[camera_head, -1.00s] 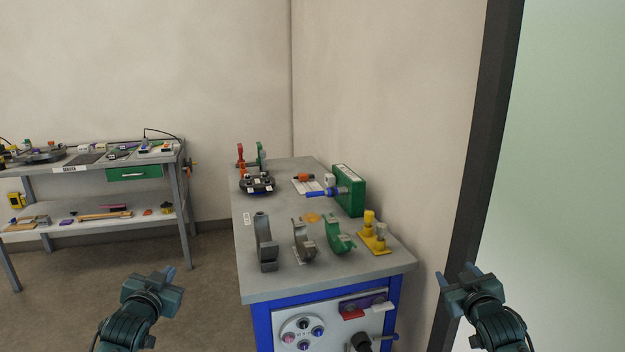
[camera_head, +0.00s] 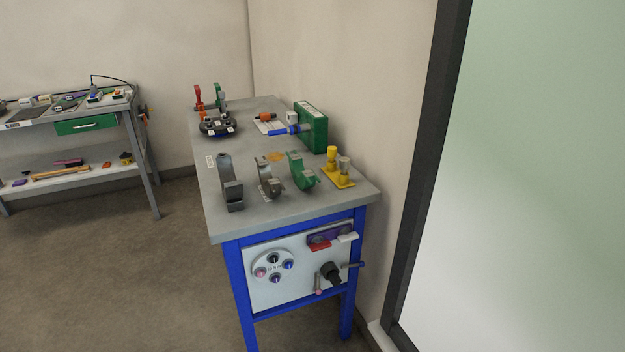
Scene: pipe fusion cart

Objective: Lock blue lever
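The cart (camera_head: 235,225) has a grey top and blue legs. On its white front panel (camera_head: 257,289) a black round hub (camera_head: 330,272) carries a lever with a blue tip (camera_head: 361,264) pointing right and one with a pink tip (camera_head: 318,291) pointing down. A blue handle (camera_head: 285,131) also sticks out left from a green box (camera_head: 313,127) on the cart top. I cannot tell from the picture which blue one is the blue lever, or whether either is locked. Neither of my grippers shows in the current view.
Several grey and green clamp shells (camera_head: 301,172) and a yellow fitting (camera_head: 338,178) stand on the cart top. A round dial with coloured knobs (camera_head: 273,265) is on the panel. A dark-framed glass pane (camera_head: 500,180) stands right. A workbench (camera_head: 145,170) is at left; the floor between is clear.

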